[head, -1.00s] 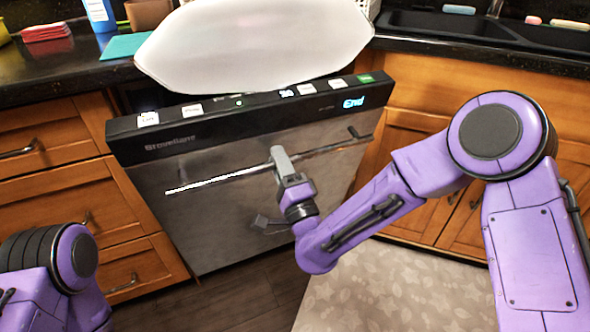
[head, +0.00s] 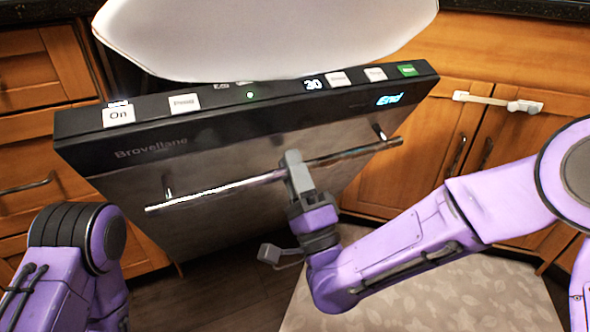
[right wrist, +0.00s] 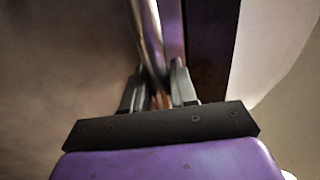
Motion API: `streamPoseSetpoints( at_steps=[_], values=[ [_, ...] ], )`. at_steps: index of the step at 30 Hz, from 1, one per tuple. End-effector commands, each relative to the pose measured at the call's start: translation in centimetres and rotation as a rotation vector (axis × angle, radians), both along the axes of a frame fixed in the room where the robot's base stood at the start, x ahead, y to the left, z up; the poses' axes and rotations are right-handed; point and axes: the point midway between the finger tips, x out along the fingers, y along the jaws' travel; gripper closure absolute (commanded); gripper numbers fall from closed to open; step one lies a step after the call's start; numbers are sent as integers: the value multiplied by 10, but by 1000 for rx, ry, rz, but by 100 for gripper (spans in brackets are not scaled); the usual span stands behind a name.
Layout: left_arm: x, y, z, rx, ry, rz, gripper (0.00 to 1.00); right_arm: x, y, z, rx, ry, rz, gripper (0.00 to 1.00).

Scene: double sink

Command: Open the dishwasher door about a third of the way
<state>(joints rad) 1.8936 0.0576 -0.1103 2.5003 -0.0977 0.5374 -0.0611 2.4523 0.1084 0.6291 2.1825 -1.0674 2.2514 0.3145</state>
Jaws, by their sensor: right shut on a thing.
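The dishwasher door (head: 175,235) has a dark control strip along its top and a grey front, and it leans outward, partly open. A straight metal bar handle (head: 215,194) crosses its front. My right gripper (head: 297,168) is shut on the handle, right of its middle. In the right wrist view, the handle (right wrist: 149,35) runs down between the two fingers (right wrist: 158,85). My left arm shows at the lower left of the head view, but its gripper is out of view. The inside of the dishwasher is hidden.
Wooden drawers (head: 35,155) stand on the left and wooden cabinet doors (head: 410,155) on the right, one with a white latch (head: 497,101). A patterned mat (head: 440,295) lies on the floor at lower right. A pale rounded shape hides the space above the door.

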Motion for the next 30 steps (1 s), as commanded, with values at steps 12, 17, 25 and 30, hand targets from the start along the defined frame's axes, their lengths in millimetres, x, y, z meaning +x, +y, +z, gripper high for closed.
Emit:
streamPoseSetpoints(
  at_steps=[12, 17, 25, 30],
  values=[
    [0, 0, 0, 1, -2, 2, 100, 1, -1, 1, 2, 1, -4, 54],
    [-3, 1, -3, -7, 22, -15, 100, -7, -5, -9, 0, 1, -2, 54],
    [-8, 18, -30, -5, 82, -121, 100, -51, -24, -53, 0, 0, -3, 54],
    [14, 35, -51, 60, -39, -133, 100, -67, -32, -64, 3, 0, -5, 54]
  ],
)
